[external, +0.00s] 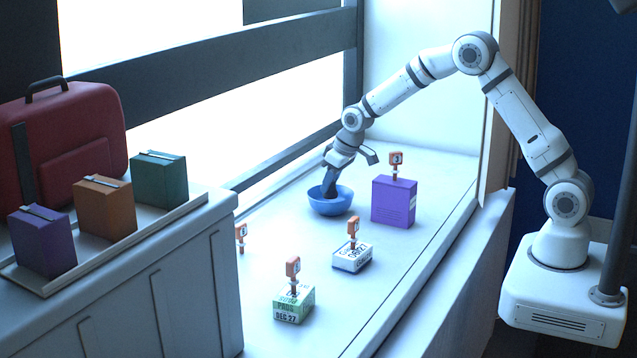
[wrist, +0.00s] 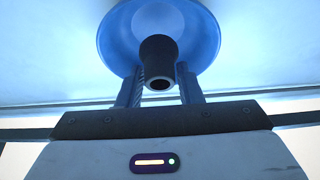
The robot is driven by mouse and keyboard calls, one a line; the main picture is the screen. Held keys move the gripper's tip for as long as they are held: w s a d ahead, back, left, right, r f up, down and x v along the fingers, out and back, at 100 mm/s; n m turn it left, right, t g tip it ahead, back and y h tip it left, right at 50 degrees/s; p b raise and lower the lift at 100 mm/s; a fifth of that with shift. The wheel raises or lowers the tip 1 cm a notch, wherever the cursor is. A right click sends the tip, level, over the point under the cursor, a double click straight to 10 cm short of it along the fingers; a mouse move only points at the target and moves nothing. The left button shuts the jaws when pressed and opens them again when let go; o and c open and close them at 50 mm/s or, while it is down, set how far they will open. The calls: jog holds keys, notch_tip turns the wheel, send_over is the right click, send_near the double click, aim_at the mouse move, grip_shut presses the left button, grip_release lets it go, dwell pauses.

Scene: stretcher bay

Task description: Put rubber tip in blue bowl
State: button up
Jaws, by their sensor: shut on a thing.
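The blue bowl (external: 331,203) stands on the white ledge, left of the purple box. In the wrist view the bowl (wrist: 115,40) fills the top middle. My gripper (wrist: 160,88) is shut on the rubber tip (wrist: 159,60), a dark, short cylinder with a hollow end facing the camera. In the wrist view the tip shows in front of the bowl's inside.
A purple box (external: 394,203) with an orange tag stands close right of the bowl. A white box (external: 352,257) and a green-and-white box (external: 294,304) stand nearer. A cabinet at left bears a tray of purple, orange and green boxes, and a red suitcase (external: 70,140).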

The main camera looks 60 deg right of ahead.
aim_at(331, 190)
jog(key=shift+f, duration=1.95)
jog(key=o, duration=1)
jog(key=shift+c, duration=0.2)
jog(key=shift+r, duration=0.1)
jog(key=shift+r+p, duration=0.2)
jog(key=shift+p, duration=0.1)
jog(key=b+v, duration=0.1)
jog(key=v, duration=1)
jog(key=shift+s+r+b, duration=0.2)
jog(key=shift+r+b, duration=0.15)
